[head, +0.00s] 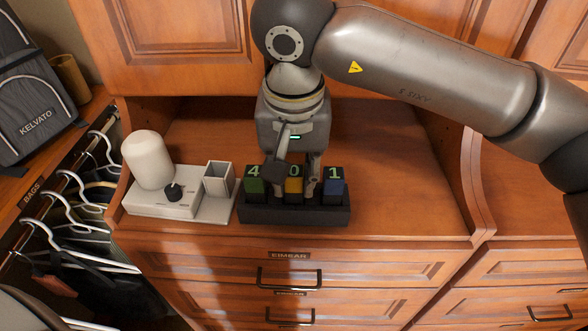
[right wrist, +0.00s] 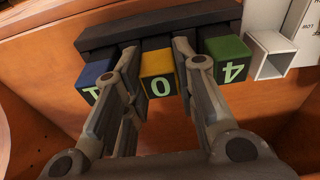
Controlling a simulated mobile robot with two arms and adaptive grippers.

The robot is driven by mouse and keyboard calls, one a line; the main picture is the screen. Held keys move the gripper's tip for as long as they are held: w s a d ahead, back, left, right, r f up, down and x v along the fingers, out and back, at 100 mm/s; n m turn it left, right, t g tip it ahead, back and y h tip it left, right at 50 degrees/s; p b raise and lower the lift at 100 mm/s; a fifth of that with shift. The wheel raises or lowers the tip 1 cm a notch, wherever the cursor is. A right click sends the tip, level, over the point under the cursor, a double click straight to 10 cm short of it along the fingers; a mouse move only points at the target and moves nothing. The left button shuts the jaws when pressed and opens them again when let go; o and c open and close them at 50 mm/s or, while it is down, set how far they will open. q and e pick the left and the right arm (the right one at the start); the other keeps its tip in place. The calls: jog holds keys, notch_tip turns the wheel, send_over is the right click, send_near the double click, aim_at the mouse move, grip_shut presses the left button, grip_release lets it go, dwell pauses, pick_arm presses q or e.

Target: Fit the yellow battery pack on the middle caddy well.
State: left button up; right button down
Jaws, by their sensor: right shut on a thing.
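The yellow battery pack (head: 293,187), marked 0, stands upright in the middle well of the dark caddy (head: 293,215). It also shows in the right wrist view (right wrist: 156,64). Its top looks about level with its neighbours; whether it touches the well's bottom is hidden. A green pack (head: 254,184) marked 4 is in the left well and a blue pack (head: 333,187) marked 1 in the right well. My right gripper (head: 295,182) points down over the caddy, shut on the yellow pack, one finger on each side. My left gripper is not in view.
Left of the caddy, a white base (head: 165,205) carries a rounded white body (head: 148,160) and a dark knob; a small square open holder (head: 218,178) stands beside it. The counter right of the caddy is clear. Wooden side walls bound the counter.

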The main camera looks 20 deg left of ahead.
jog(key=c, duration=1.1)
grip_release()
notch_tip(320, 180, up, 12)
jog(key=s, duration=0.1)
jog(key=shift+s+d, duration=0.25)
jog(key=shift+s, duration=0.1)
jog(key=shift+r, duration=0.1)
